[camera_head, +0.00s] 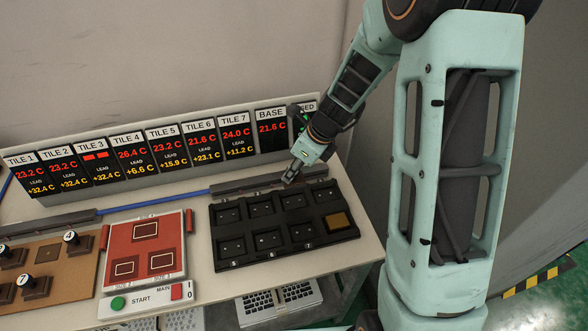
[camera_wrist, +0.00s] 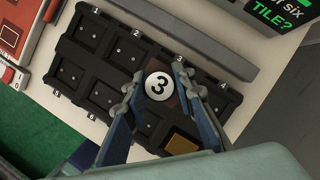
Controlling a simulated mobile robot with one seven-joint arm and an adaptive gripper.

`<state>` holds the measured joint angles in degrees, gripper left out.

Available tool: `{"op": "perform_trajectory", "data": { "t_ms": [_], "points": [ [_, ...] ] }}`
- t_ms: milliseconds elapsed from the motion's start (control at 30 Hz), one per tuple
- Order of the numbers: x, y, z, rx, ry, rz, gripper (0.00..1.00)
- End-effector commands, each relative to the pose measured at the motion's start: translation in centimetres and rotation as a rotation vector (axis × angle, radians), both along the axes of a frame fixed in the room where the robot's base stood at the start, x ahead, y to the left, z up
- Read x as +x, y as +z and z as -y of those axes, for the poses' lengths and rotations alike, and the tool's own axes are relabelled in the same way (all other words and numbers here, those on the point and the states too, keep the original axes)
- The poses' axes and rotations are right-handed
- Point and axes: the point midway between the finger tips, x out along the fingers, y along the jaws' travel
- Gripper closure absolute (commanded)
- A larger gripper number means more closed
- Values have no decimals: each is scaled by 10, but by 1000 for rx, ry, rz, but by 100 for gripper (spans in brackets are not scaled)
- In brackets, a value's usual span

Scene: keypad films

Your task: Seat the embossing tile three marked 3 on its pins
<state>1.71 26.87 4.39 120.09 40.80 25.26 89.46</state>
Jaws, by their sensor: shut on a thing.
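My gripper (camera_wrist: 160,92) is shut on tile three (camera_wrist: 159,86), a dark brown block with a white disc marked 3. The black pin tray (camera_wrist: 75,38) lies below, with numbered pockets. The tile is over the pocket beside the 3 label (camera_wrist: 179,59); the fingers hide its sides, and I cannot tell whether it touches the pins. In the head view my gripper (camera_head: 291,176) points down at the back of the tray (camera_head: 226,264). The tile's face cannot be made out there.
A gold-brown block (camera_head: 338,221) fills the tray's front right pocket; the other pockets look empty. A red press plate (camera_head: 145,248) and a brown board (camera_head: 45,262) with numbered tiles stand left. A row of displays (camera_head: 130,152) runs behind; the TILE 3 display shows red dashes.

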Motion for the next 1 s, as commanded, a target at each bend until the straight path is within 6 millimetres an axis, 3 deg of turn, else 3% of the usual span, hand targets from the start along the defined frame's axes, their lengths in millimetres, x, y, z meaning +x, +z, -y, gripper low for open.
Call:
{"op": "perform_trajectory", "data": {
  "t_ms": [500, 1000],
  "points": [
    [0, -67, 0, 0, 0, 0, 100],
    [0, -76, 0, -1, 0, 1, 100]
  ]
}}
